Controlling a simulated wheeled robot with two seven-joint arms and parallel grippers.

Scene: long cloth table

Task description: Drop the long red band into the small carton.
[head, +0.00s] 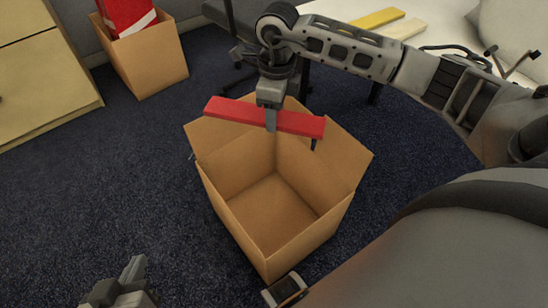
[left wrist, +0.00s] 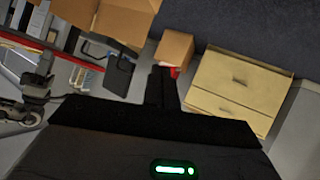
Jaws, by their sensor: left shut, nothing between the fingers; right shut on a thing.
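The long red band (head: 300,122), a straight bar, is held crosswise by my right gripper (head: 270,118), which is shut on its middle. In the head view the band overlaps the back flaps of the open nearer carton (head: 230,215), apparently above them. The visible floor inside that carton is bare. A second carton (head: 157,65) stands at the back left with a red and white thing (head: 128,14) in it. I cannot tell for certain which carton is smaller. My left gripper (head: 130,268) is shut and empty at the bottom left; its fingers also show in the left wrist view (left wrist: 160,88).
A pale drawer cabinet (head: 40,75) stands at the left, also in the left wrist view (left wrist: 235,85). A white table (head: 450,22) at the top right bears yellow bars (head: 365,20). A dark chair (head: 238,22) is behind the nearer carton. Dark carpet (head: 110,170) lies clear at left.

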